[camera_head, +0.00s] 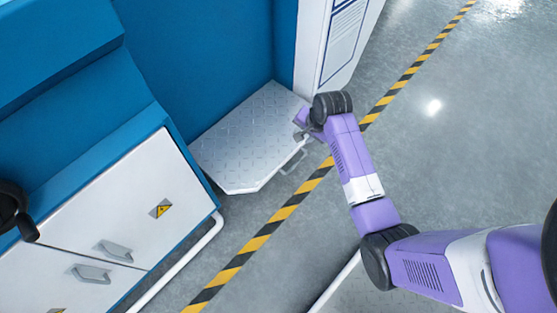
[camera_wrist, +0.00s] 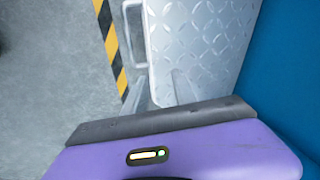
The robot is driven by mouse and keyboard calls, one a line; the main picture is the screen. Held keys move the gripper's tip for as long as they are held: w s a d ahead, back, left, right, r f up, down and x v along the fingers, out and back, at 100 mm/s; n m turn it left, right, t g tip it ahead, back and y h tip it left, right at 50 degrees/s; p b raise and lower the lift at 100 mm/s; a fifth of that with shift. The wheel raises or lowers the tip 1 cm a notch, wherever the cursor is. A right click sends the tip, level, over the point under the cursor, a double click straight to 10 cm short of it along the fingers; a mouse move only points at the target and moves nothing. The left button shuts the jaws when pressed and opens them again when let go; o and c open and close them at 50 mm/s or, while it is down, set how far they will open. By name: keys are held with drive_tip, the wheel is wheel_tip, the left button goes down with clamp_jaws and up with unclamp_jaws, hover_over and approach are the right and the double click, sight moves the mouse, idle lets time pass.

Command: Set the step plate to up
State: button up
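The step plate (camera_head: 245,135) is a light grey diamond-tread panel at the foot of the blue machine. It lies folded out, roughly level, above the floor. A metal bar handle (camera_head: 294,163) sticks out from its outer edge; plate (camera_wrist: 205,40) and handle (camera_wrist: 133,35) also show in the wrist view. My gripper (camera_head: 299,133) is at the plate's right end, beyond the handle. In the wrist view my gripper (camera_wrist: 160,88) has its two fingers apart, one over the tread and one outside the edge. Whether they touch the plate is unclear.
A yellow-black floor stripe (camera_head: 260,243) runs past the plate's outer edge. White cabinet doors (camera_head: 135,205) with handles stand at left. A white panel (camera_head: 335,40) stands behind my gripper. Open grey floor (camera_head: 465,130) lies to the right.

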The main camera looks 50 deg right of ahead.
sight(298, 162)
drive_tip(key=a+f+b, duration=0.1)
drive_tip(key=f, duration=0.2)
drive_tip(key=s+a+f+m+g+y+b, duration=0.1)
drive_tip(key=f+b, duration=0.1)
drive_tip(key=f, duration=0.1)
drive_tip(key=s+a+f+g+b, duration=0.1)
drive_tip(key=f, duration=0.2)
drive_tip(key=shift+a+f+m, duration=0.25)
drive_tip(key=shift+f+m, duration=0.05)
drive_tip(key=shift+f, duration=0.1)
clamp_jaws()
drive_tip(key=shift+s, duration=0.1)
idle(1.0)
